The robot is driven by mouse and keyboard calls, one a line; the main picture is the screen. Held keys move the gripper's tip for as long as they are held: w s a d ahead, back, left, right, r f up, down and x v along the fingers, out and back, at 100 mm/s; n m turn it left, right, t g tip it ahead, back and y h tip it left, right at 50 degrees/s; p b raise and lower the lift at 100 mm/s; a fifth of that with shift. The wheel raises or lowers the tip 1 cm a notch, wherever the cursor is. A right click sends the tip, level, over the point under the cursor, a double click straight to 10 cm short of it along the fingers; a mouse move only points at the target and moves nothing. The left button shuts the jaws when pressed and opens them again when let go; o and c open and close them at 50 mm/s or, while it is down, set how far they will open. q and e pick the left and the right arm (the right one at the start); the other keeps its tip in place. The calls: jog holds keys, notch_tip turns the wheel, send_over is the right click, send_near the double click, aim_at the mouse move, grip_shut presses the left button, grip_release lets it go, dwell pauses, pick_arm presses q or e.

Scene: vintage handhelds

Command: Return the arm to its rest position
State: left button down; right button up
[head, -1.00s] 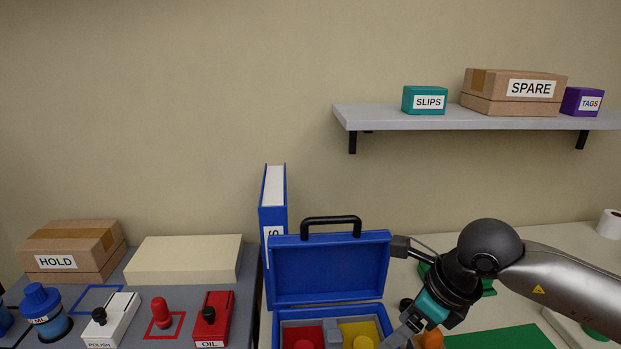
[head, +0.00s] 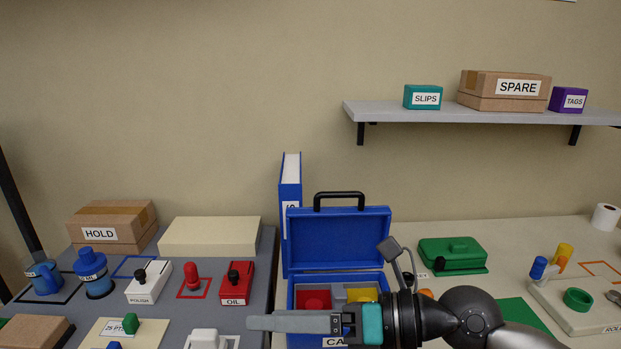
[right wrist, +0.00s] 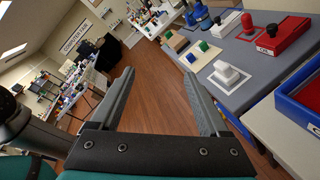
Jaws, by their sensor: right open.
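My right gripper (head: 256,322) is open and empty, in front of the blue case and pointing left in the head view. In the right wrist view its two fingers (right wrist: 158,76) are spread apart with nothing between them, over the wood floor. My right arm comes in from the lower right of the head view and hides part of the case's front. My left gripper is not in view.
The open blue case (head: 335,243) holds red and yellow pieces. A grey bench (head: 262,275) at left carries a red OIL box (head: 237,284) and a white POLISH box (head: 148,284). A green case (head: 452,252) stands at right. Wood floor (right wrist: 150,110) lies below the gripper.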

notch_tip(320, 180, up, 6)
jog(key=m+t+y, duration=0.3)
jog(key=m+t, duration=0.1)
jog(key=m, duration=0.1)
jog(key=w+d+r+m+t+h, duration=0.35)
jog(key=w+d+m+t, duration=0.2)
jog(key=m+t, duration=0.7)
jog(key=d+f+m+g+h, duration=0.4)
jog(key=d+f+m+h, duration=0.9)
jog(key=f+m+h, duration=0.5)
jog(key=s+d+f+m+g+y, duration=0.1)
jog(key=s+f+m+g+y, duration=0.35)
jog(key=s+f+g, duration=1.05)
jog(key=s+f+m+t+h, duration=0.1)
jog(key=s+f, duration=0.3)
jog(key=f, duration=0.8)
jog(key=s+f+t, duration=0.1)
jog(key=s+f, duration=0.3)
jog(key=f, duration=0.9)
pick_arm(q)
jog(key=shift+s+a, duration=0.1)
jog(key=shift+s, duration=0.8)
pick_arm(e)
jog(key=s+d+f+g, duration=0.1)
jog(key=s+d+f, duration=0.1)
jog(key=s+f, duration=0.9)
jog(key=s, duration=0.3)
jog(key=shift+s+d+f+h, duration=0.25)
jog(key=shift+d+f+h, duration=0.05)
jog(key=shift+f, duration=0.05)
